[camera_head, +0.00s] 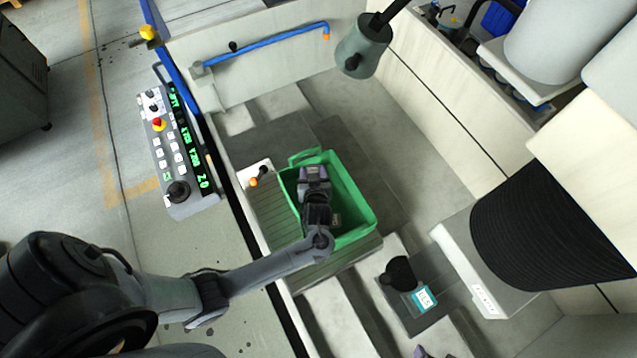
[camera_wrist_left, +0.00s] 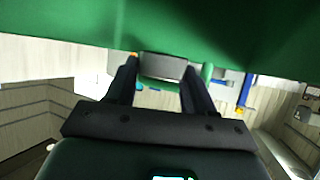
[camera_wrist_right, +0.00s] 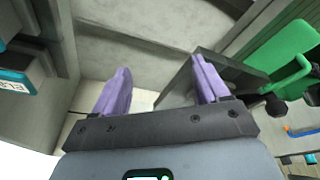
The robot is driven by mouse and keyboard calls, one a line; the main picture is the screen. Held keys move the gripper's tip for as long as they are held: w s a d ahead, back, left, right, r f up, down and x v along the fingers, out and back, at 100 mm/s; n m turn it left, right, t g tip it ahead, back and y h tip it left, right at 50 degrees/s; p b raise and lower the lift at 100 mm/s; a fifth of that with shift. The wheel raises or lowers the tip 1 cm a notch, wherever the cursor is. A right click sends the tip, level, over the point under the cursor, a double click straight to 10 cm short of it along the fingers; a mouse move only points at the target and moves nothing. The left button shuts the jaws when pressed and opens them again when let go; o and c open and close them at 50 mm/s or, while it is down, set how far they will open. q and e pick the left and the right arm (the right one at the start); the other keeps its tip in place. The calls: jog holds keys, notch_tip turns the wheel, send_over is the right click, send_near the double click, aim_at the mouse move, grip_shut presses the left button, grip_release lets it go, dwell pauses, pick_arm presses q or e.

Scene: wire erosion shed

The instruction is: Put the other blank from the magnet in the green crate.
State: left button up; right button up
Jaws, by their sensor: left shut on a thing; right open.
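The green crate (camera_head: 359,192) stands in the tank, its lower left side over a grooved grey plate (camera_head: 268,212). My left gripper (camera_head: 314,184) is over the crate's opening. In the left wrist view, its fingers are shut on a grey block (camera_wrist_left: 163,67), the blank, close to the green crate wall (camera_wrist_left: 60,25). The gripper hides much of the crate's inside; a small brownish thing (camera_head: 337,220) shows beside it, too small to tell. My right gripper (camera_wrist_right: 160,84) is open and empty; only its purple tip (camera_head: 421,351) shows at the head view's bottom edge.
A dark plate (camera_head: 432,308) with a black knob (camera_head: 399,272) and label lies right of the crate. A nozzle head (camera_head: 362,50) hangs behind it, and black bellows (camera_head: 545,225) stand at right. A control panel (camera_head: 178,155) is at left, beyond the tank edge.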

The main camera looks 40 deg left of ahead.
pick_arm(q)
jog(key=shift+f, duration=2.85)
jog(key=shift+f+b, duration=0.1)
jog(key=shift+b, duration=0.2)
jog(key=shift+f+b, duration=0.45)
jog(key=shift+f, duration=0.1)
jog(key=o, duration=1.3)
jog(key=shift+o, duration=0.2)
